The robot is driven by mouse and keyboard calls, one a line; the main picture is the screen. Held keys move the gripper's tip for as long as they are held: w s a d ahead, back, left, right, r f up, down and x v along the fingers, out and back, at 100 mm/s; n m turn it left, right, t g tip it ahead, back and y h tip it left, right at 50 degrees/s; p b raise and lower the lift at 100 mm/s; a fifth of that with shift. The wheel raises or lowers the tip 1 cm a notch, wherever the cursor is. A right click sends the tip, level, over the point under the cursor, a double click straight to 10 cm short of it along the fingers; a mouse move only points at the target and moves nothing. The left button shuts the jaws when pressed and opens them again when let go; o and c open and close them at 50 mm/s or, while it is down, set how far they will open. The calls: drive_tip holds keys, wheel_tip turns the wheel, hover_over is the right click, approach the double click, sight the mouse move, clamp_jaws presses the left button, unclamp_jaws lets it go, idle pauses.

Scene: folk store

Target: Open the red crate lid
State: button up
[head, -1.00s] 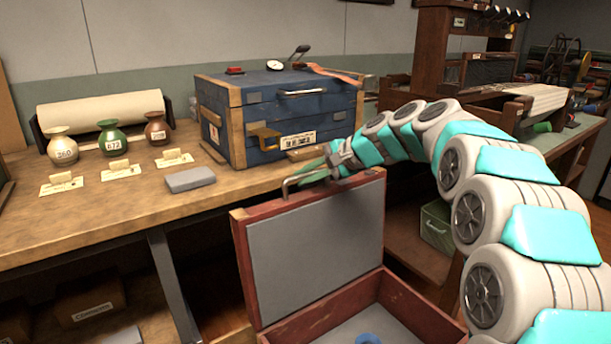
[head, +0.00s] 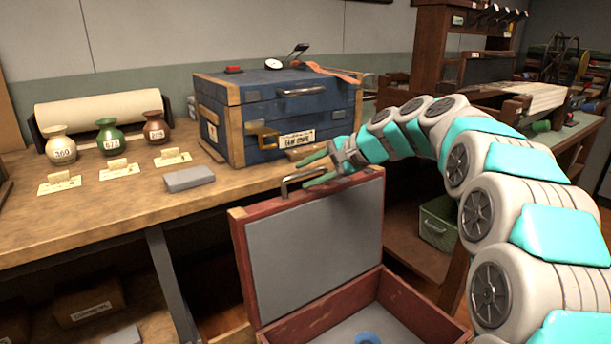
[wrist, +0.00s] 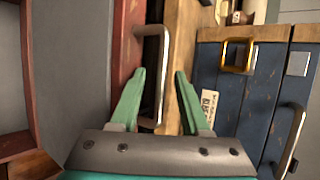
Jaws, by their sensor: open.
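The red crate (head: 405,300) stands in front of the workbench. Its red-framed lid (head: 238,240) with a grey inner panel stands upright, so the crate is open.
A blue chest (head: 290,115) stands on the workbench (head: 110,215) just behind my gripper. Several vases, cards and a grey box (head: 189,179) are on the bench to the left. A blue ring (head: 367,339) lies inside the crate.

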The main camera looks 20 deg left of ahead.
drive_tip(key=w+v, duration=0.1)
drive_tip(key=v, duration=0.5)
drive_tip(key=shift+s+d, duration=0.2)
drive_tip(key=shift+s, duration=0.3)
drive_tip(key=shift+r, duration=0.1)
drive_tip(key=s+d+f+n+g+h, duration=0.1)
drive_tip(key=s+d+f+h, duration=0.2)
drive_tip(key=s+d+f, duration=0.4)
drive_tip(key=s+d+f+n+g+h, duration=0.1)
drive_tip(key=s+d+f+h, duration=0.3)
drive_tip(key=s+d+f, duration=0.4)
drive_tip(key=s+d+f+n+g+h, duration=0.1)
drive_tip(key=s+d+f+n+h, duration=0.2)
drive_tip(key=s+d+f, duration=0.5)
drive_tip(key=s+d, duration=0.4)
drive_tip(key=s, duration=0.6)
drive_tip(key=s+d+h, duration=0.1)
drive_tip(key=s+d, duration=0.3)
drive_tip(key=s, duration=0.6)
drive_tip(key=shift+s+d+g, duration=0.15)
drive_tip(key=shift+s+g, duration=0.05)
drive_tip(key=shift+g, duration=0.2)
